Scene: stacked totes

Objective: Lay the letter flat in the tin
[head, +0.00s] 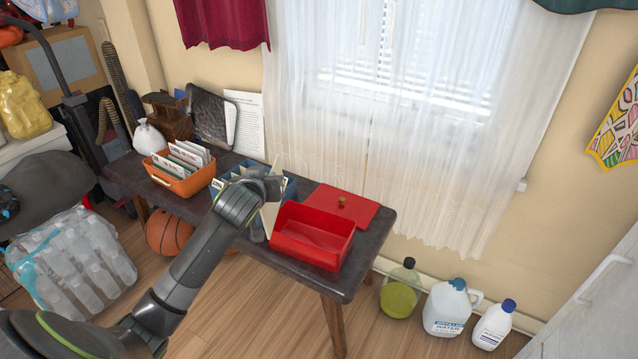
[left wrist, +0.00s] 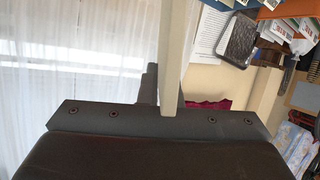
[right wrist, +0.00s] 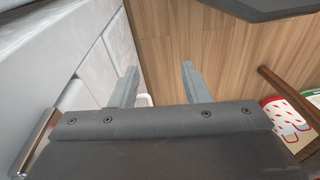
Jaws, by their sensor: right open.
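My left gripper (head: 273,188) is shut on a cream letter (head: 269,218), held on edge, upright, above the bench just left of the tin. In the left wrist view the letter (left wrist: 176,50) shows edge-on as a narrow pale strip between the fingers. The red tin (head: 312,248) stands open at the right end of the bench, and its visible inside looks empty. The red lid (head: 358,211) with a brass knob lies behind it. My right gripper (right wrist: 158,85) is open and empty in the right wrist view, away from the bench; it is outside the head view.
A blue holder (head: 226,184) stands left of the tin, partly hidden by my left arm. An orange box (head: 183,184) of letters stands farther left. A dark quilted item (head: 210,118) and a printed sheet (head: 249,125) are at the back. Bottles (head: 446,310) stand on the floor at right.

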